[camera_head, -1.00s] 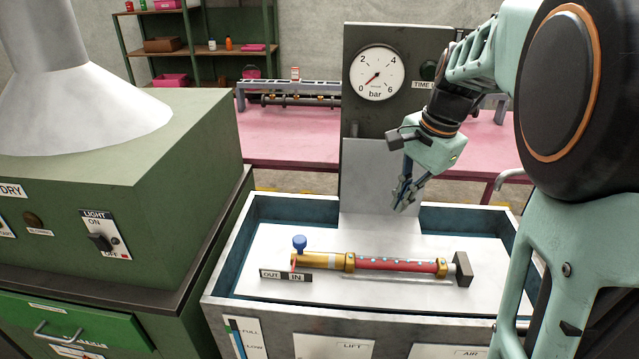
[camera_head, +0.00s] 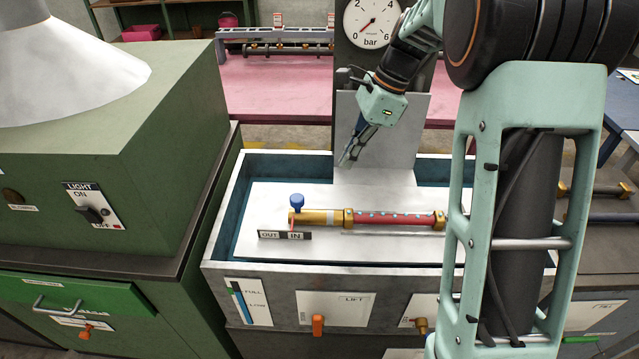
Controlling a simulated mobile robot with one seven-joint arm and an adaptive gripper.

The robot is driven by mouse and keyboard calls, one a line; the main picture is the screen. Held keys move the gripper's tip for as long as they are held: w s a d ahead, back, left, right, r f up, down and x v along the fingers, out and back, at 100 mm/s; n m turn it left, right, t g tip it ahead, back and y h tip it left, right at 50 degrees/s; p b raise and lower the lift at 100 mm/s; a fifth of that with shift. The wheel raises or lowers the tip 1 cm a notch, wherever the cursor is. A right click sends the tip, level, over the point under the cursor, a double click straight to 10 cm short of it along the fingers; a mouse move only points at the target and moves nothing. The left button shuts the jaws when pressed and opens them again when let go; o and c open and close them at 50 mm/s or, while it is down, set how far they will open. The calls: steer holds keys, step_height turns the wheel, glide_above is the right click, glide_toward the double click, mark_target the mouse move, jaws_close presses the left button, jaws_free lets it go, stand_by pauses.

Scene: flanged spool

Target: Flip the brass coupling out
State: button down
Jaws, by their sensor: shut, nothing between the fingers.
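The brass coupling (camera_head: 318,216) is the gold end section at the left of a red tube (camera_head: 393,218) with small light dots. A blue knob (camera_head: 297,201) stands up at its left end. A label plate (camera_head: 284,235) marked OUT and IN lies just in front of the coupling, and a thin red pointer shows near the join of the two words. My gripper (camera_head: 347,161) is shut and empty, pointing down above the back part of the tank, behind and above the tube and apart from it.
The tube lies on a white plate (camera_head: 270,197) inside a blue-walled tank (camera_head: 226,203). An upright panel with a pressure gauge (camera_head: 372,22) stands behind it. A green cabinet (camera_head: 120,130) with a light switch is close on the left. Space above the coupling is clear.

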glide_toward(314, 211)
steer(key=shift+w+d+f, duration=0.1)
steer(key=shift+d+f, duration=0.1)
steer(key=shift+f, duration=0.3)
steer(key=shift+d+f, duration=0.15)
steer(key=shift+f, duration=0.3)
steer(key=a, duration=0.3)
steer(key=shift+s+a+f+p, duration=0.1)
steer(key=shift+s+f+p, duration=0.1)
steer(key=shift+f+p, duration=0.2)
steer(key=shift+a, duration=0.5)
steer(key=a+p, duration=0.2)
steer(key=a, duration=0.3)
steer(key=shift+a, duration=0.25)
steer(key=shift+w, duration=0.1)
steer(key=shift+d+r, duration=0.1)
